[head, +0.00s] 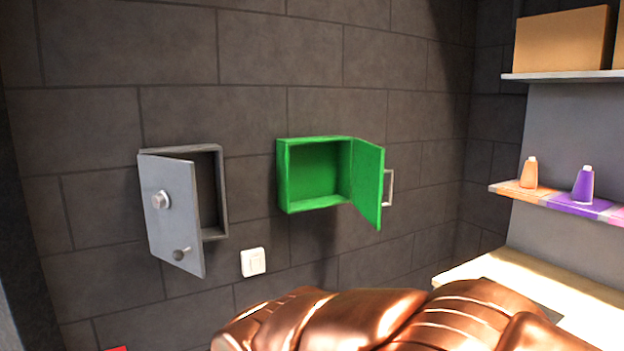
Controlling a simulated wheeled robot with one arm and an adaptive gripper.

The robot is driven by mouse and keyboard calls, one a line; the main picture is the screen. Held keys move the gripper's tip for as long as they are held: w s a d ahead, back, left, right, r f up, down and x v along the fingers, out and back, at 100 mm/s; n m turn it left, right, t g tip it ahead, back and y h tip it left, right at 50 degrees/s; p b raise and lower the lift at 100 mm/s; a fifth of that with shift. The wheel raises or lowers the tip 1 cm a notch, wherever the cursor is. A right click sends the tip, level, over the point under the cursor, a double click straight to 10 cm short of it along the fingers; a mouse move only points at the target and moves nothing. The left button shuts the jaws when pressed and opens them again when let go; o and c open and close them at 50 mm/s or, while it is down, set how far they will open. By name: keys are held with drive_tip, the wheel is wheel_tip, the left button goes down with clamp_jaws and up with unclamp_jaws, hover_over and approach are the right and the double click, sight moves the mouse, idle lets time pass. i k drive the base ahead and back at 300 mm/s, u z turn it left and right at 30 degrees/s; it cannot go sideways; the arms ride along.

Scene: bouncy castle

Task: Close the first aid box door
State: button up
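A green wall box (312,172), which looks like the first aid box, hangs on the dark block wall near the middle of the head view. Its inside is visible and looks empty. Its green door (367,184) is hinged on the right side and stands open, swung out from the wall. A pale metal handle (389,188) sits on the door's outer face, at its right. My gripper is not in the view.
A grey safe-like box (172,210) with its door ajar hangs to the left. A white switch (253,262) is below, between the boxes. Shelves (560,198) with bottles and a cardboard box (561,40) are at right. Copper-coloured shapes (370,318) fill the bottom foreground.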

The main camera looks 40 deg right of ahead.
sight(369, 159)
drive_tip(key=u, duration=0.8)
drive_tip(key=k, duration=2.55)
drive_tip(key=z, duration=1.2)
drive_tip(key=i, duration=0.4)
drive_tip(key=u, duration=0.7)
drive_tip(key=i, duration=1.4)
drive_tip(key=z, duration=0.65)
